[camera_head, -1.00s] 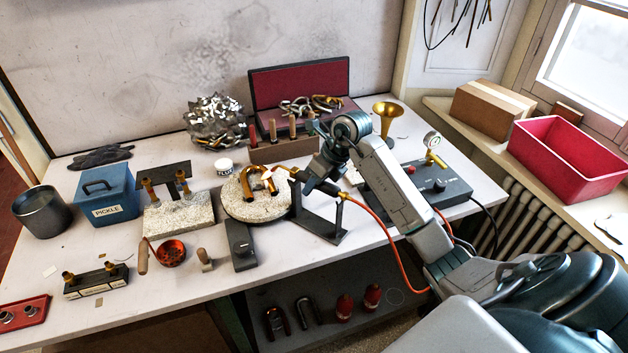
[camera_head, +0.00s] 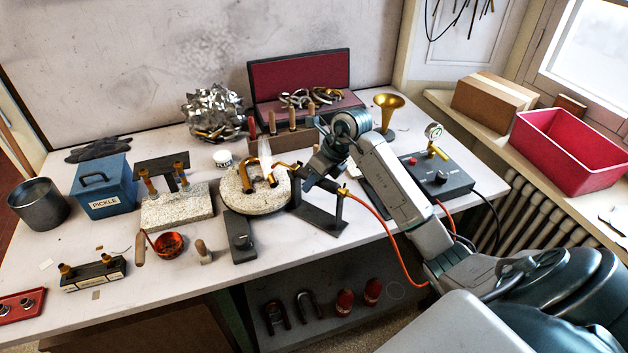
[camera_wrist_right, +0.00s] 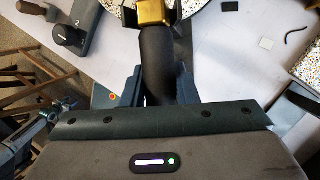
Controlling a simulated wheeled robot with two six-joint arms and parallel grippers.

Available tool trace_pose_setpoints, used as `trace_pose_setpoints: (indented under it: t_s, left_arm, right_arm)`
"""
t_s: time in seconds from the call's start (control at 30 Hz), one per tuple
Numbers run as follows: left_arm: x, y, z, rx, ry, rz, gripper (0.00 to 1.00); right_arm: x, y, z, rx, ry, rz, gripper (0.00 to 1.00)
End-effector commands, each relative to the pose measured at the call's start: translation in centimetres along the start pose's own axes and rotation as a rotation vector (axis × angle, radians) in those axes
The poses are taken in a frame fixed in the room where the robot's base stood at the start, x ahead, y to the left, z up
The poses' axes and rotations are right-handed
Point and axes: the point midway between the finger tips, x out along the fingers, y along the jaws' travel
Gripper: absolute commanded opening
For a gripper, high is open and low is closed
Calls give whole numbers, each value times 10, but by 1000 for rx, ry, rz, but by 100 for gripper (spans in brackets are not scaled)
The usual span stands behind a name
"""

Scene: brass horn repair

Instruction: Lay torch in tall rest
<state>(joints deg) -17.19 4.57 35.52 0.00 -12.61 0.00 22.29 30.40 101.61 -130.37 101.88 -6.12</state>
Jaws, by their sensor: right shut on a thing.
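My right gripper (camera_head: 318,176) is shut on the torch. The torch's brass nozzle (camera_head: 283,165) points left over the round stone pad, and a pale flame-like streak shows at its tip. In the right wrist view its black handle (camera_wrist_right: 157,62) lies between my fingers, with a brass part (camera_wrist_right: 153,12) beyond. The tall rest (camera_head: 322,221) is a dark plate with uprights, directly below the torch. Dark prongs flank the brass part in the wrist view; whether the torch touches them is unclear. A blue-grey part at the wrist view's left edge may be my left gripper (camera_wrist_right: 38,132).
The round stone pad (camera_head: 246,203) holds a curved brass tube (camera_head: 262,181). A dark block with a knob (camera_head: 240,242) stands in front. An orange hose (camera_head: 385,225) runs from the torch across the table edge. A gauge box (camera_head: 440,180) stands right; a wooden tool rack (camera_head: 275,141) stands behind.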

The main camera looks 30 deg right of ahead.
Motion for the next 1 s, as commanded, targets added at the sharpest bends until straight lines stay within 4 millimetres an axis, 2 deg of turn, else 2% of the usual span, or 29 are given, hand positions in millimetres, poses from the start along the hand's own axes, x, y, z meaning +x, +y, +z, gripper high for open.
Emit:
trace_pose_setpoints:
  t_s: [0.37, 0.4, 0.5, 0.53, 0.73, 0.83, 1.0]
  left_arm:
    - [3, 0, 0, 0, 1, 0, 58]
    - [3, 0, 0, 0, 1, 0, 58]
    - [3, 0, 0, 0, 1, 0, 58]
    - [3, 0, 0, 0, 1, 0, 58]
    - [3, 0, 0, 0, 1, 0, 58]
    - [3, 0, 0, 0, 1, 0, 58]
    - [3, 0, 0, 0, 1, 0, 58]
  right_arm:
    - [0, 0, 0, -1, -1, -1, 4]
    - [0, 0, 0, -1, -1, -1, 29]
    - [0, 0, 0, 0, -1, 0, 48]
    - [0, 0, 0, 0, -1, 0, 52]
    - [0, 0, -1, 0, 0, 0, 52]
    - [1, 0, -1, 0, 1, 0, 72]
    - [1, 0, -1, 0, 0, 0, 74]
